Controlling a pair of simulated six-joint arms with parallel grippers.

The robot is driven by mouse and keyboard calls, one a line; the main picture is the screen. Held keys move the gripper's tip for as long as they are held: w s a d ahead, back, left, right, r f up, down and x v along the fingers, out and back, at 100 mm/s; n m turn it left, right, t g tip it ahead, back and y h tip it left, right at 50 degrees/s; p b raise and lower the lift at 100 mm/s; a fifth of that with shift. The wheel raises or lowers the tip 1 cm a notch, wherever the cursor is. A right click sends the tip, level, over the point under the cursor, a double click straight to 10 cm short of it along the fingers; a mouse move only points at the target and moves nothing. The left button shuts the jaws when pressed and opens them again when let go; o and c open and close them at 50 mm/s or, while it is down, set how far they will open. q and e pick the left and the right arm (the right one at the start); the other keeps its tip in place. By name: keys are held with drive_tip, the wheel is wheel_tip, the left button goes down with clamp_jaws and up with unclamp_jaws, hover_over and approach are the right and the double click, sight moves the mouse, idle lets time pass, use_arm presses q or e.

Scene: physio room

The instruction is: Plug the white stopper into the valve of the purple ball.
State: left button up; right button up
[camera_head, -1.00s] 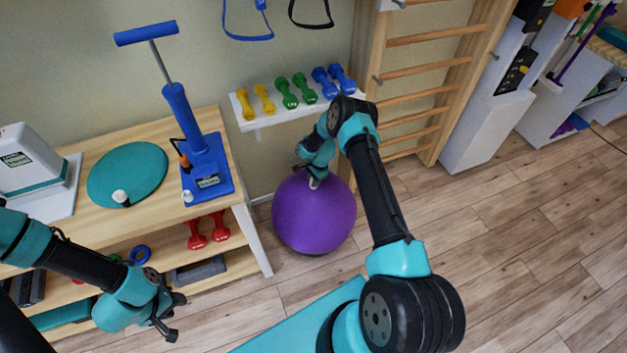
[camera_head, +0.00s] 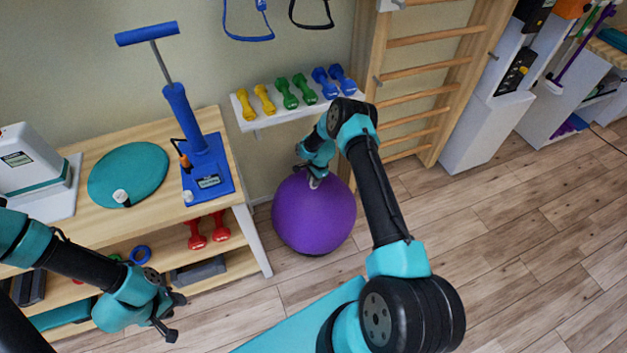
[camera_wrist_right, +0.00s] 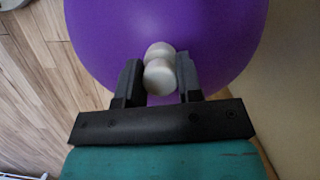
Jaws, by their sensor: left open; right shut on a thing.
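The large purple ball (camera_head: 312,220) sits on the floor right of the wooden table; it fills the top of the right wrist view (camera_wrist_right: 215,25). My right gripper (camera_head: 314,181) is at the top of the ball. In the right wrist view its two dark fingers are shut on the white stopper (camera_wrist_right: 159,76), a rounded, knobbed piece whose far end lies against or just before the ball. The valve is hidden, so I cannot tell whether the stopper is in it. My left gripper (camera_head: 174,317) is open and empty in front of the table.
The wooden table (camera_head: 222,130) carries a blue pump (camera_head: 205,160), a teal disc (camera_head: 135,165) and small white pieces. A shelf of dumbbells (camera_head: 290,108) and wooden wall bars (camera_head: 425,90) stand behind the ball. The floor to the right is clear.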

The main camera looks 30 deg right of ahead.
drive_tip(key=o, duration=1)
drive_tip(key=shift+s+a+f, duration=0.1)
drive_tip(key=shift+s+f, duration=0.25)
drive_tip(key=shift+f, duration=0.25)
drive_tip(key=shift+c, duration=0.2)
drive_tip(key=shift+s, duration=0.15)
drive_tip(key=shift+c, duration=0.8)
drive_tip(key=shift+o, duration=0.9)
drive_tip(key=shift+f, duration=0.1)
drive_tip(key=shift+w+r, duration=0.2)
drive_tip(key=shift+w+r, duration=0.1)
drive_tip(key=shift+r, duration=3.5)
